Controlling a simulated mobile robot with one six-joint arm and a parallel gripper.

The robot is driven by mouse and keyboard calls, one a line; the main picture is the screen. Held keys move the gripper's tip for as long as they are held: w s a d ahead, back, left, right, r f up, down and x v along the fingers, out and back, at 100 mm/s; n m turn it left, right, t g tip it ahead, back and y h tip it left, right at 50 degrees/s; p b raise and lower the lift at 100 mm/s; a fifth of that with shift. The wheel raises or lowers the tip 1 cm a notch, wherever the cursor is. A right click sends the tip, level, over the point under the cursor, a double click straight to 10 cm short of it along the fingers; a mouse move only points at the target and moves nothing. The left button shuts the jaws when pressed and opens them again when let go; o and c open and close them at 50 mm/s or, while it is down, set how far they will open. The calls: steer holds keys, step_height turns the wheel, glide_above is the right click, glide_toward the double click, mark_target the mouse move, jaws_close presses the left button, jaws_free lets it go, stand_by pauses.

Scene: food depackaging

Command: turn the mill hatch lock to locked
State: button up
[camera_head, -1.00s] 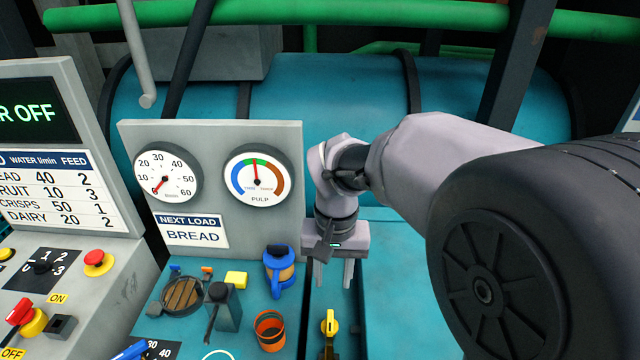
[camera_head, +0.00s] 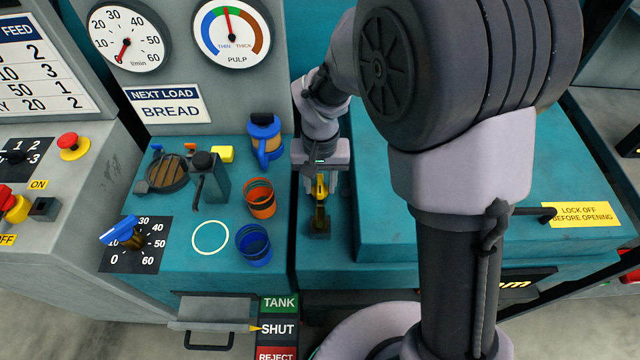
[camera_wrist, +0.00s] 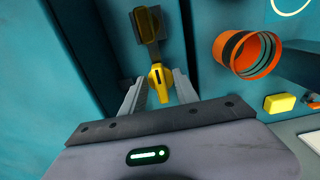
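The mill hatch lock has a yellow handle (camera_head: 321,187) with a dark slot, above a brownish metal piece on a dark base (camera_head: 318,228). It stands on the teal top just left of the raised teal housing. The wrist view shows the yellow handle (camera_wrist: 160,76) and the brownish piece (camera_wrist: 148,25) in line. My gripper (camera_head: 323,186) is pointed down at the handle. In the wrist view my gripper (camera_wrist: 160,88) has its fingers apart, one on each side of the handle, with gaps visible. The lock's marked positions cannot be read.
An orange cup (camera_head: 260,198), a blue cup (camera_head: 253,244) and a blue-and-tan jug (camera_head: 265,142) stand left of the lock. The raised teal housing (camera_head: 390,215) is close on its right, with a yellow "LOCK OFF BEFORE OPENING" label (camera_head: 580,215).

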steer(key=shift+c, duration=0.5)
jaws_close()
stand_by(0.8)
